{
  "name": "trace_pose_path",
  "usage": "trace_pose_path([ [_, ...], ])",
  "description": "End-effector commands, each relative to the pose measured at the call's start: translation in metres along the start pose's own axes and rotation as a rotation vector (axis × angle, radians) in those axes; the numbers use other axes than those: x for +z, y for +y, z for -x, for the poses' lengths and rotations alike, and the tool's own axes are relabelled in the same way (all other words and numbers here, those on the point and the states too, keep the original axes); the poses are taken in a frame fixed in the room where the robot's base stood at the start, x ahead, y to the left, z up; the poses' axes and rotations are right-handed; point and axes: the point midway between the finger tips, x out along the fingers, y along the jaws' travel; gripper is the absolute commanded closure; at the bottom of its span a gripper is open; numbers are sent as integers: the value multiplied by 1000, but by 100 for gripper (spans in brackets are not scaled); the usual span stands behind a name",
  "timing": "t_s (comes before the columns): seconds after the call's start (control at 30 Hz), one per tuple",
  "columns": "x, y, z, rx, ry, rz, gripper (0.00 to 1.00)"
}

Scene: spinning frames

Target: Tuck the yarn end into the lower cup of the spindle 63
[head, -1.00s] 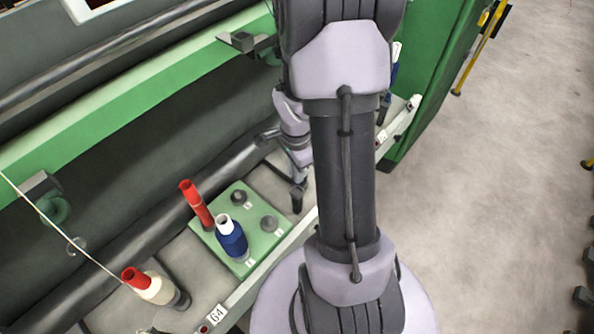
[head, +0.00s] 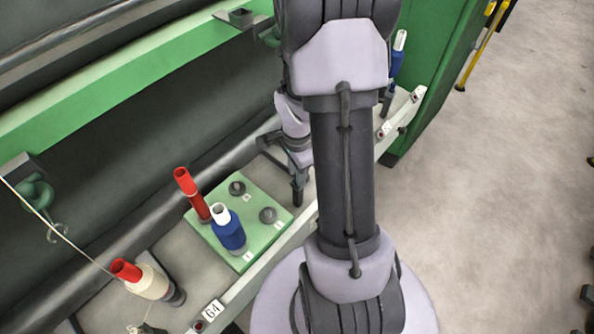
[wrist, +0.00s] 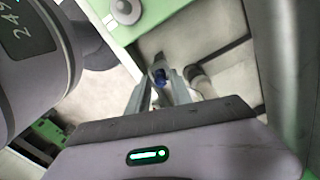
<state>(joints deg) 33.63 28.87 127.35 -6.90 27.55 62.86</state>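In the head view, my gripper (head: 298,195) points down just right of the green plate, above the grey rail, partly behind my arm. A grey cylinder (wrist: 198,80) stands just right of the fingers. I cannot make out a label 63, the lower cup or a loose yarn end; my arm hides part of the rail. A label 64 (head: 212,309) is on the rail at lower left.
A cream bobbin on a red tube (head: 127,270) stands at left, with thin yarn running up-left. The green plate (head: 272,237) bears a red tube (head: 190,192), a blue bobbin (head: 228,232) and two short grey pegs. Another blue bobbin (head: 398,62) stands behind my arm. The right floor is clear.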

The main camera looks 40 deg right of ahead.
Motion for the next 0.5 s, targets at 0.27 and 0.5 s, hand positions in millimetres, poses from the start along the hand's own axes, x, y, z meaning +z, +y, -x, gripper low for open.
trace_pose_path([
  [0.27, 0, 0, 0, 0, 0, 0, 60],
  [0.5, 0, -1, 29, -3, 1, 0, 60],
])
